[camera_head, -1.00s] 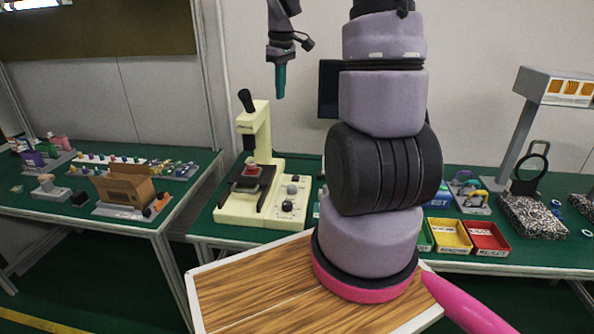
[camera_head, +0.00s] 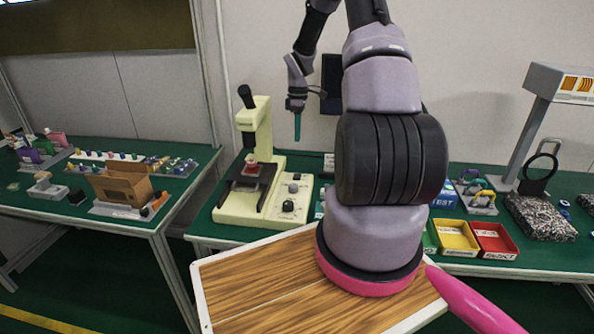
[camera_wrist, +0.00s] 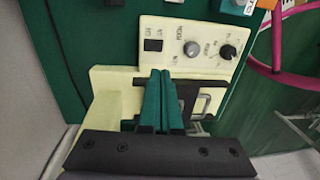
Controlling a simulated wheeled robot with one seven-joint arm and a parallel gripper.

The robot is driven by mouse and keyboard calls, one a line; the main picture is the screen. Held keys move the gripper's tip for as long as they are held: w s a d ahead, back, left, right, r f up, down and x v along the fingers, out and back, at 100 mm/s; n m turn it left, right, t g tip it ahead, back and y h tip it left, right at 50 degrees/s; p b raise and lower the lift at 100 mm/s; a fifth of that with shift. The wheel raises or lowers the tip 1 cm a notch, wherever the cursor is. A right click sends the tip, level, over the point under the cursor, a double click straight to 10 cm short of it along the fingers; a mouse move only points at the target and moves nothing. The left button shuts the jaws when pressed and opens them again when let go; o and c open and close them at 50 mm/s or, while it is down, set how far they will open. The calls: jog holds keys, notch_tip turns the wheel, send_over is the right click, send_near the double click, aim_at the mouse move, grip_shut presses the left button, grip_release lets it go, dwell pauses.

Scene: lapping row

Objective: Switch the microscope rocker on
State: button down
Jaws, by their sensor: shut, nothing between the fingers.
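The pale yellow microscope (camera_head: 236,207) stands on the green bench, left of my arm in the head view. Its control panel (camera_wrist: 171,30) shows in the wrist view with a black rocker (camera_wrist: 153,45), a grey knob (camera_wrist: 191,49) and a black knob (camera_wrist: 228,52). My gripper (camera_head: 297,138) hangs pointing down, in the air behind the panel side of the microscope. In the wrist view its teal fingers (camera_wrist: 161,75) are together and empty, with the tips appearing just below the rocker. I cannot tell the rocker's position.
A red piece (camera_head: 252,168) sits on the microscope's dark stage. A yellow bin (camera_head: 455,236) and a red bin (camera_head: 494,240) stand to the right, near a lamp stand (camera_head: 526,135). A dark monitor (camera_head: 331,85) is behind my arm. A left bench (camera_head: 60,208) holds a cardboard box (camera_head: 123,184).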

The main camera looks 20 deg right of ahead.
aim_at(297, 178)
jog(key=shift+f, duration=0.1)
jog(key=f, duration=0.4)
jog(key=s+f, duration=0.1)
jog(key=f, duration=0.4)
jog(key=a+f, duration=0.1)
jog(key=f, duration=0.3)
jog(key=shift+s+f, duration=0.2)
jog(key=shift+f, duration=0.15)
jog(key=shift+s+f, duration=0.1)
jog(key=shift+f, duration=0.1)
jog(key=shift+w+d+r, duration=0.25)
jog(key=shift+w+d, duration=0.15)
jog(key=shift+w, duration=0.25)
